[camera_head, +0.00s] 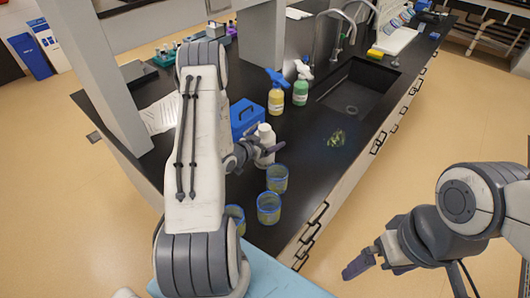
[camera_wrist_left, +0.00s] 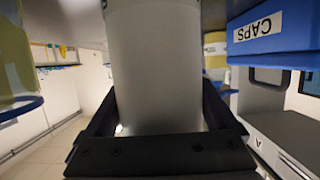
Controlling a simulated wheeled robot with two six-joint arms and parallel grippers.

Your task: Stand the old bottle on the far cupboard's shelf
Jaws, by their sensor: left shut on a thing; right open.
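A white bottle (camera_head: 265,140) with a white cap stands upright among the things on the black bench in the head view. My left gripper (camera_head: 262,153) is shut around its body. In the left wrist view the pale bottle (camera_wrist_left: 155,65) fills the middle between the dark fingers of my left gripper (camera_wrist_left: 155,125). Whether its base touches the bench is hidden. My right gripper (camera_head: 372,266) is open and empty, low at the right, beyond the bench's edge. I cannot make out a cupboard shelf for certain in either view.
Blue-rimmed beakers (camera_head: 269,208) stand close in front of the bottle. A sink (camera_head: 357,86) lies right. A greenish patch (camera_head: 337,138) marks the bench top.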

